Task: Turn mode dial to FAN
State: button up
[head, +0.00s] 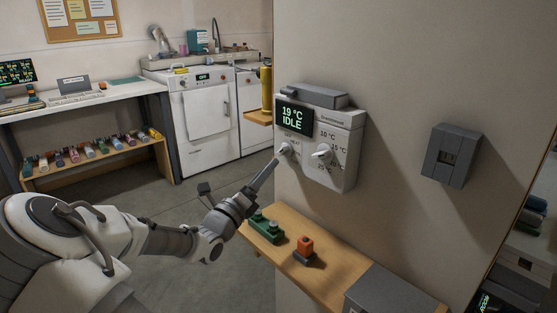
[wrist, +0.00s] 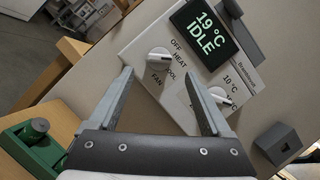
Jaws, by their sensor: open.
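The white thermostat (head: 338,160) is mounted on the wall, and its screen (head: 293,117) reads 19 °C IDLE. My gripper (head: 274,163) is close to the mode dial. In the wrist view my gripper (wrist: 160,78) is open and empty, with the mode dial ahead between its fingertips and apart from them.
A grey wall box (head: 452,155) is at right. A yellow cylinder (head: 266,88) stands on a small ledge behind the wall edge.

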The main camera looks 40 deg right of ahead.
aim_at(280, 154)
jog(key=b+x, duration=0.1)
jog(key=x, duration=0.6)
jog(key=shift+w+d, duration=0.1)
jog(key=shift+d, duration=0.1)
grip_shut()
